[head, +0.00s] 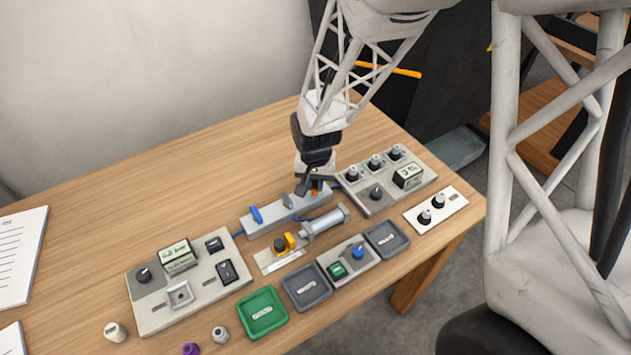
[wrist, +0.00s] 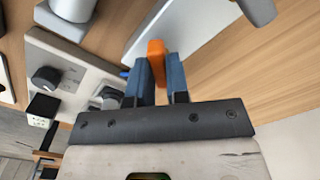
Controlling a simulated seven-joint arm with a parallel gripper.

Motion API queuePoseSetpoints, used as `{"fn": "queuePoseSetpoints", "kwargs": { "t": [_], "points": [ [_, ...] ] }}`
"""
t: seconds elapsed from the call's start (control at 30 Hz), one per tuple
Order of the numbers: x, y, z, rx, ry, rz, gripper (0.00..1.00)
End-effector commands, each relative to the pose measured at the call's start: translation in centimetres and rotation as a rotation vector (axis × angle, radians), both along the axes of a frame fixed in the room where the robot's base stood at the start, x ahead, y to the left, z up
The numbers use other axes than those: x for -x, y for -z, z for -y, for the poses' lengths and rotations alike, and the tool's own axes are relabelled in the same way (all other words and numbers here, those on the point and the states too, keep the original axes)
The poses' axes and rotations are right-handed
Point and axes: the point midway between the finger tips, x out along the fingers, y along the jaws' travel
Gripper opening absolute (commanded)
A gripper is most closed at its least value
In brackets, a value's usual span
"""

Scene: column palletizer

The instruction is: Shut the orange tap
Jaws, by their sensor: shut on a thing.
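The orange tap (head: 315,187) is a small handle at the right end of a long grey tap block (head: 290,214) on the table. In the wrist view, the orange tap (wrist: 156,50) stands up between the two blue-grey fingers of my gripper (wrist: 160,75). My gripper (head: 314,184) is shut on it from above and hides most of it in the head view. A blue tap (head: 256,214) sits at the left end of the same block and a grey tap (head: 287,200) in its middle.
A panel with several black knobs (head: 384,183) stands close to the right of my gripper. A grey cylinder (head: 325,220) lies in front of the tap block. A control box (head: 190,281) and a green tray (head: 262,312) are nearer the front. Bare table lies behind the block.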

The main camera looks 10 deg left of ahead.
Motion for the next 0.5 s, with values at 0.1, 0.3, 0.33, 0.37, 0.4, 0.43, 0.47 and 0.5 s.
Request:
{"fn": "queuePoseSetpoints", "kwargs": {
  "t": [0.1,0.3,0.33,0.37,0.4,0.43,0.47,0.5],
  "points": [
    [-0.01,-0.01,0.0,0.0,-0.056,0.001,0.0],
    [-0.03,-0.02,-0.01,0.0,-0.197,0.001,0.0],
    [-0.03,-0.04,-0.01,0.0,-0.221,0.001,0.0],
    [-0.01,-0.03,0.0,0.0,-0.247,0.001,0.0],
    [0.01,-0.03,0.02,0.0,-0.28,0.001,0.0],
    [0.0,-0.04,0.01,0.0,-0.307,0.001,0.0],
    [-0.02,-0.05,0.0,0.0,-0.333,0.001,0.0],
    [-0.02,-0.02,0.0,0.0,-0.367,0.001,0.0]
  ]
}}
